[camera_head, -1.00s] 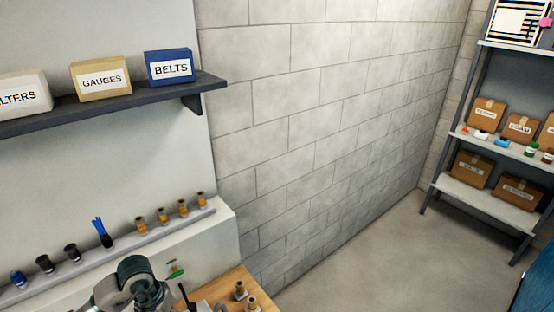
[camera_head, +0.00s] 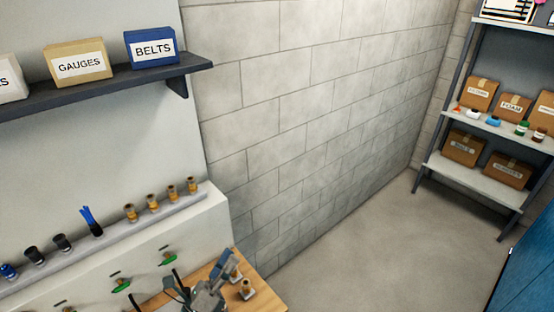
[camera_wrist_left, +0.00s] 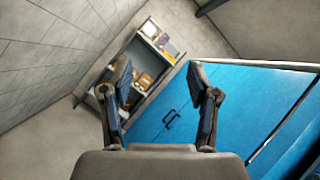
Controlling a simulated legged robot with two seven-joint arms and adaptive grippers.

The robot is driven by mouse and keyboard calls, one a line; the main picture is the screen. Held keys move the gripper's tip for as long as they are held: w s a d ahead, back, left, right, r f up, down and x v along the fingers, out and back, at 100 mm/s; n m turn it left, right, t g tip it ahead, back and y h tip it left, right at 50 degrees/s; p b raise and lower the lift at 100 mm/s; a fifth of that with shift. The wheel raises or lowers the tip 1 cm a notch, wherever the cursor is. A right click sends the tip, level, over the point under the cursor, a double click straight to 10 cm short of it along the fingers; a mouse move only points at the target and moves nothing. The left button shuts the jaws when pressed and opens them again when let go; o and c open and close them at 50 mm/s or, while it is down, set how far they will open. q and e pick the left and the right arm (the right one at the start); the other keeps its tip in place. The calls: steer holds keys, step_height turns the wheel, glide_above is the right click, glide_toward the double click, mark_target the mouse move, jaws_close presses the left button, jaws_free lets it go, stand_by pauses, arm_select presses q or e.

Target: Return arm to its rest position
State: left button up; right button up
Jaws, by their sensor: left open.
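My left gripper (camera_head: 203,282) shows at the bottom of the head view, over the wooden table top (camera_head: 268,290) and close to the small brass pieces on it. In the left wrist view my left gripper (camera_wrist_left: 160,85) has its two fingers spread apart. Nothing is between them; the far shelf rack and a blue cabinet show behind. My right gripper is not in view.
Brass pieces (camera_head: 245,290) stand on the table beside my gripper. A ledge (camera_head: 110,240) holds dark, blue and brass brushes or fittings. A wall shelf (camera_head: 110,87) carries labelled boxes. A blue cabinet (camera_wrist_left: 235,105) and shelf rack (camera_head: 480,175) stand beyond open floor (camera_head: 370,250).

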arm_select(q)
steer(key=a+f+n+g+y, duration=0.2)
steer(key=a+f+n+y, duration=0.4)
steer(key=f+n, duration=0.4)
steer(key=a+f+n+g+y, duration=0.1)
steer(key=a+f+n+y, duration=0.3)
steer(key=f+n+y, duration=0.65)
steer(key=s+f+n+g+h, duration=0.1)
steer(key=s+f+n+g, duration=0.5)
steer(key=s+f, duration=0.3)
steer(key=s+f+n+g+h, duration=0.1)
steer(key=s+f+n+g, duration=0.5)
steer(key=s, duration=0.5)
step_height(320, 180, down, 32)
steer(key=s+r+g+b, duration=0.1)
steer(key=s+g+b, duration=0.15)
steer(key=b, duration=0.25)
steer(key=s+a+f+b, duration=0.2)
steer(key=s+f+b, duration=0.3)
steer(key=s+f, duration=1.3)
step_height(320, 180, down, 4)
steer(key=shift+s+a+f+m, duration=0.1)
steer(key=shift+s+a+m, duration=0.05)
steer(key=shift+a+m, duration=0.15)
